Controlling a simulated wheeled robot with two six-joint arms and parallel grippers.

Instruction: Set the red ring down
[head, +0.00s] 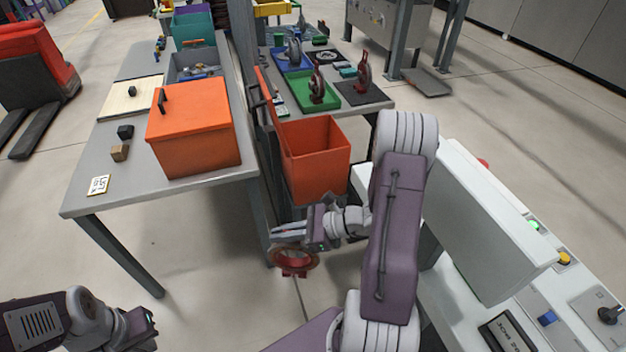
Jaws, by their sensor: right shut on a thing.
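A red ring (294,262) hangs from my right gripper (287,234), which is shut on it, in front of the orange bin. The ring is clear of both tables, above the floor. Part of its upper edge is hidden by the fingers. My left gripper (146,328) is low at the left, far from the ring; its fingers are too unclear to judge.
An orange lidded box (195,140) stands on the left table (85,195), near small blocks (120,152). An open orange bin (320,170) stands between the tables. A blue tray (281,68) is on the back table. A white machine with buttons (490,225) is at right.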

